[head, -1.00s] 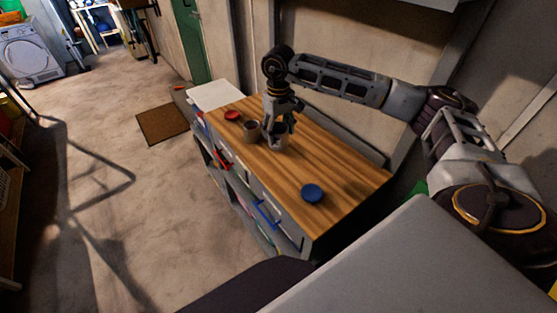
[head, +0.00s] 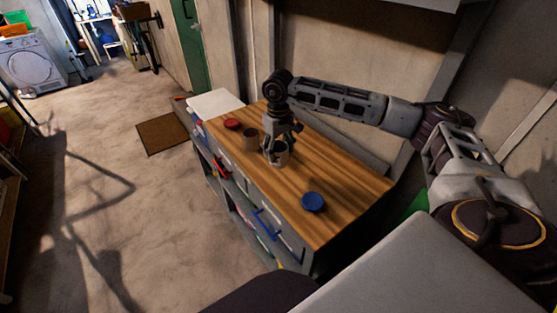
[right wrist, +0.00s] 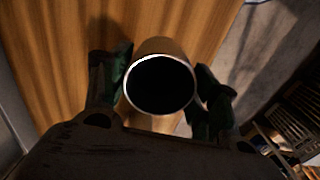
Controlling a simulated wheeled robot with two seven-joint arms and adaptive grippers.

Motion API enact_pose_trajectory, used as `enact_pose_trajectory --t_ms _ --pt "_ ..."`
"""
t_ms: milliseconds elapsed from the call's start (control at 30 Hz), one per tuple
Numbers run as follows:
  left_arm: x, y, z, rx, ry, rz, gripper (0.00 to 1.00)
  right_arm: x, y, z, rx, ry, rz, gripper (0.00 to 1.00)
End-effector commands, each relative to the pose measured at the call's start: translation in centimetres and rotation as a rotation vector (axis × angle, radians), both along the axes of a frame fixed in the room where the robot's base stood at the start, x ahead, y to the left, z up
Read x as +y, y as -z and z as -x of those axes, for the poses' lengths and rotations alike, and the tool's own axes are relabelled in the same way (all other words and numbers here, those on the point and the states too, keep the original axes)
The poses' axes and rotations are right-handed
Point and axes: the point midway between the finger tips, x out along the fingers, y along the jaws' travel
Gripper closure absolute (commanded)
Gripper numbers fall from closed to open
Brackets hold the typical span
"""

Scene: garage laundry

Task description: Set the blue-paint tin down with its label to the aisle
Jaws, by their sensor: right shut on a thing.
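My right gripper (head: 279,143) points down over the wooden bench top and is shut on a grey, open-topped tin (head: 280,158). The tin looks upright, at or just above the wood; I cannot tell if it touches. In the right wrist view the tin (right wrist: 160,90) sits between the two fingers, its round mouth dark inside. I see no label or paint colour on it. A blue disc (head: 313,202) lies nearer me, and a red disc (head: 232,124) lies farther off. My left gripper is not in view.
The wooden bench top (head: 345,190) has bare wood around the blue disc and to the right of the held tin. Its drawers and shelves face the open concrete floor (head: 150,200) on the left. A wall runs behind it. A brown mat (head: 163,133) lies on the floor.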

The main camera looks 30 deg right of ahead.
Motion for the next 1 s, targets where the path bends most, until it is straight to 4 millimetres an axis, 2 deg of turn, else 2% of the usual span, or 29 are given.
enact_pose_trajectory --t_ms 267,500,700,1000 --pt "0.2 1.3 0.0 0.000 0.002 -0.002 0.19 0.0 2.4 0.0 0.002 0.000 0.000 0.68" --pt "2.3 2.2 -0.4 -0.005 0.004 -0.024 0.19 0.0 4.6 0.0 0.001 0.001 0.000 0.68" --pt "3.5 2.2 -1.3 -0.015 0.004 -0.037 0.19 0.0 5.0 0.0 0.001 0.000 0.000 0.68" --pt "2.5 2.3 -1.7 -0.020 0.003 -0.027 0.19 0.0 5.0 0.0 0.000 0.000 0.000 0.68"
